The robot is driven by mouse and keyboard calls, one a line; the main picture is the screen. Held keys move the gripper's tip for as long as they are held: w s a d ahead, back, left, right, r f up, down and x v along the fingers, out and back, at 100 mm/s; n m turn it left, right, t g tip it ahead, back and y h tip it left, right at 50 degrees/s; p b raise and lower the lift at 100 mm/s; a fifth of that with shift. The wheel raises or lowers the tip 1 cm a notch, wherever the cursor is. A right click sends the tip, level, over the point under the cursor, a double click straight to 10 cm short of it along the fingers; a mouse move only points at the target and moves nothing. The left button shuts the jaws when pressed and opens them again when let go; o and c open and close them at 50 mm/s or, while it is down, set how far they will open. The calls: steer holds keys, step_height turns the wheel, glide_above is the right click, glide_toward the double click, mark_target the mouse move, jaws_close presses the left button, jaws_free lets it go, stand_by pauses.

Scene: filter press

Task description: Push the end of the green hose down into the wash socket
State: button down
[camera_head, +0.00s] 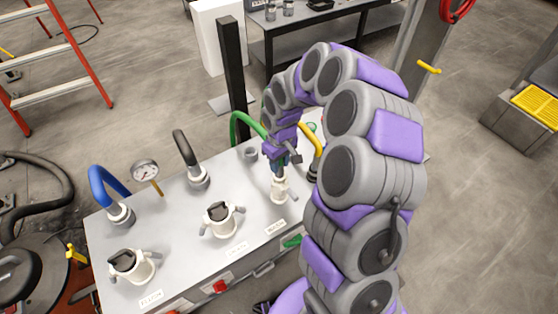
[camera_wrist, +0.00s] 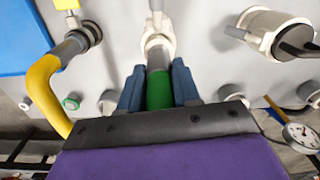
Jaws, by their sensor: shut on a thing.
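The green hose (camera_head: 244,121) arches up behind my arm. My gripper (camera_wrist: 157,78) is shut on the green hose close to its end, with one blue finger on each side of it. In the wrist view the green part (camera_wrist: 159,92) shows between the fingers, and a grey end piece sticks out past them. The grey end meets the white wash socket (camera_wrist: 158,35), lined up with its mouth. How deep it sits cannot be told. In the head view the white socket (camera_head: 281,190) stands on the panel directly below my gripper (camera_head: 280,163).
The grey panel (camera_head: 180,240) carries two other white sockets with dark caps (camera_head: 221,218) (camera_head: 133,264). A blue hose (camera_head: 103,184), a gauge (camera_head: 145,171), a black hose (camera_head: 184,149) and a yellow hose (camera_head: 312,141) stand along its back. A black post (camera_head: 233,75) rises behind.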

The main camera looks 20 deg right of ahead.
steer(key=shift+f, duration=0.7)
steer(key=c, duration=0.7)
jaws_free()
steer(key=shift+r, duration=0.1)
step_height(320, 180, up, 17)
steer(key=p, duration=0.4)
steer(key=s+r+m, duration=0.1)
steer(key=s+r, duration=0.1)
steer(key=s, duration=0.9)
steer(key=s+r+m+g, duration=0.1)
steer(key=s+r+m, duration=0.1)
steer(key=s, duration=0.9)
steer(key=s+r+m, duration=0.2)
steer(key=s, duration=1)
steer(key=shift+s+g, duration=0.1)
steer(key=shift+g, duration=0.3)
